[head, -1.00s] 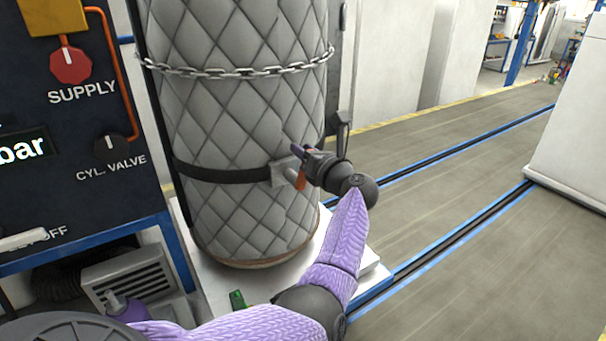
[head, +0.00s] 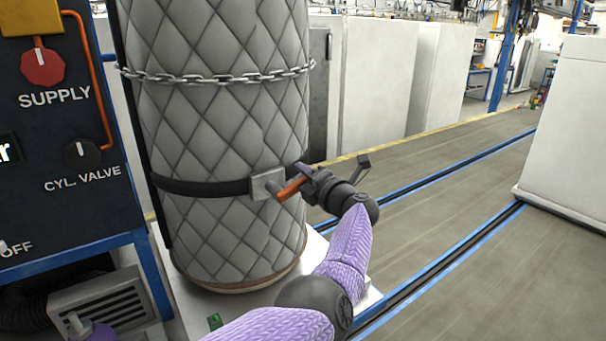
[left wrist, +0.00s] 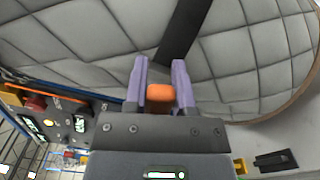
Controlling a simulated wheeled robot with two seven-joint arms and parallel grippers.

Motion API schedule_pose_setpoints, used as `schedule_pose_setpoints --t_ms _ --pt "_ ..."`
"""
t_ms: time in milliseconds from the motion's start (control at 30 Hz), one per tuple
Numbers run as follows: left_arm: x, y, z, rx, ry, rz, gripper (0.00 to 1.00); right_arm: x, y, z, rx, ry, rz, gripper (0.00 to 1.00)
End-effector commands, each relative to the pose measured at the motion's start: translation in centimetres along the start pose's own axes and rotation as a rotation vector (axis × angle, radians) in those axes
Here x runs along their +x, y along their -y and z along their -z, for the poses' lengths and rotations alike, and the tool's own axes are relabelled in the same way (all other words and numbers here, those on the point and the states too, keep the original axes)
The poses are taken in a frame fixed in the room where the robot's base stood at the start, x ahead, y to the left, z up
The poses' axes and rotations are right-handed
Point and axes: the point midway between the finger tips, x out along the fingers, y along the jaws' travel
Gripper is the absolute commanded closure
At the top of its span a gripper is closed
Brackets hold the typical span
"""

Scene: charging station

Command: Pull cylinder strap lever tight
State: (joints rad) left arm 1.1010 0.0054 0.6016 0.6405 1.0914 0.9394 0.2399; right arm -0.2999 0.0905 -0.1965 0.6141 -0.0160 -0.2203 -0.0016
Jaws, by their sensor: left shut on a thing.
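The grey quilted cylinder (head: 222,120) stands upright on a white base. A black strap (head: 205,187) runs around its lower half to a metal buckle (head: 267,184). The orange strap lever (head: 291,188) sticks out from the buckle to the right. My left gripper (head: 302,180) is shut on the lever at the cylinder's right side. In the left wrist view the orange lever (left wrist: 160,95) sits between the two purple fingers, with the black strap (left wrist: 183,35) beyond. My right gripper is not in view.
A chain (head: 215,77) circles the cylinder higher up. A dark panel (head: 60,140) with a red supply knob (head: 42,67) and a cylinder valve knob (head: 82,153) stands at the left. The floor to the right is clear up to a white cabinet (head: 570,120).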

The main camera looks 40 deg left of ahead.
Motion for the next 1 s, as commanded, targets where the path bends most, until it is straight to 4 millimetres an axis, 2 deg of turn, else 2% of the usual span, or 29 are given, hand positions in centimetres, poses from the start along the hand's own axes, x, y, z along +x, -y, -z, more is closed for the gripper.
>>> schedule_pose_setpoints --t_ms 433,1000 --pt "0.0 1.7 0.7 0.263 0.000 0.001 1.00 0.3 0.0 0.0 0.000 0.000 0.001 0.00" --pt "0.0 2.1 0.9 0.330 -0.001 0.002 1.00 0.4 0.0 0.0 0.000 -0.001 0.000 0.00"
